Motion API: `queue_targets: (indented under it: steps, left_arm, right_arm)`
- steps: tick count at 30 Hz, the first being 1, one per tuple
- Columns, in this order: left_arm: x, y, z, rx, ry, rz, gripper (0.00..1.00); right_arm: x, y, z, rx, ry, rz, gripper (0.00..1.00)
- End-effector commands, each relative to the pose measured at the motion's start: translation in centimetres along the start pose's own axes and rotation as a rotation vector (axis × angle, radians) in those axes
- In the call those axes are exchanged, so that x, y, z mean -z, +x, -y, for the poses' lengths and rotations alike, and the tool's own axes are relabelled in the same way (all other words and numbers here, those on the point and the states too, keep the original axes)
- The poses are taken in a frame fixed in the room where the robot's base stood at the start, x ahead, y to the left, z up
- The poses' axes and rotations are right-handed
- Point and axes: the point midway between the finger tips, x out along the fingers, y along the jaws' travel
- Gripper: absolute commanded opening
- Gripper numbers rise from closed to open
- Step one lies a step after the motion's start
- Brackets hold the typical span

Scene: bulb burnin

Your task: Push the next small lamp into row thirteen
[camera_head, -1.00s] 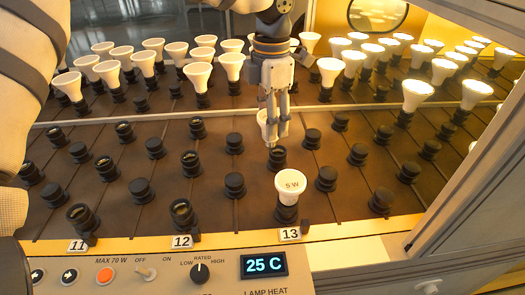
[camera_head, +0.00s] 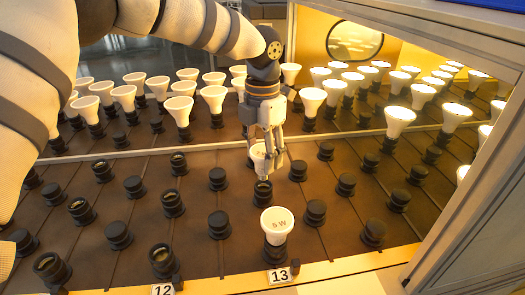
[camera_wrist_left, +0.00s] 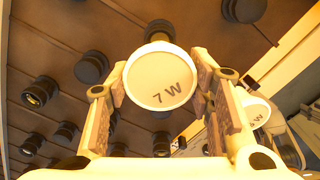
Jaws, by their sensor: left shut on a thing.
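My left gripper (camera_head: 267,160) comes down from the back and is shut on a small white lamp (camera_head: 258,153). In the left wrist view the held lamp (camera_wrist_left: 160,78) shows its round face marked 7 W between the two fingers. In the head view an open black socket (camera_head: 262,192) of row thirteen shows just in front of and below the fingertips. A white lamp marked 5 W (camera_head: 277,222) stands upright in the front of row thirteen, behind the 13 label (camera_head: 279,275). My right gripper is out of view.
Several black sockets stand in rows on the brown board (camera_head: 205,262), some open, some with closed tops. Many larger white lamps (camera_head: 180,108) fill the back section beyond a pale divider (camera_head: 120,157). A glass-sided frame (camera_head: 470,180) borders the right side.

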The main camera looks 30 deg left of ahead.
Motion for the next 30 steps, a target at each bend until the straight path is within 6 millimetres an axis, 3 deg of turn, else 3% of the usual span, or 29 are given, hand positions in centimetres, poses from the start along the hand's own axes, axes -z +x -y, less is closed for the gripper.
queue_targets:
  steps: [14, 30]
  left_arm:
    - [-0.1, 0.1, 0.0, 0.0, 0.0, 0.0, 0.19]
    - [-0.1, 1.7, 0.0, 0.001, 0.0, 0.0, 0.19]
  right_arm:
    - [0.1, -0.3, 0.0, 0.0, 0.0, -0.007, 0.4]
    - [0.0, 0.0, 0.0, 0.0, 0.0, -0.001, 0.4]
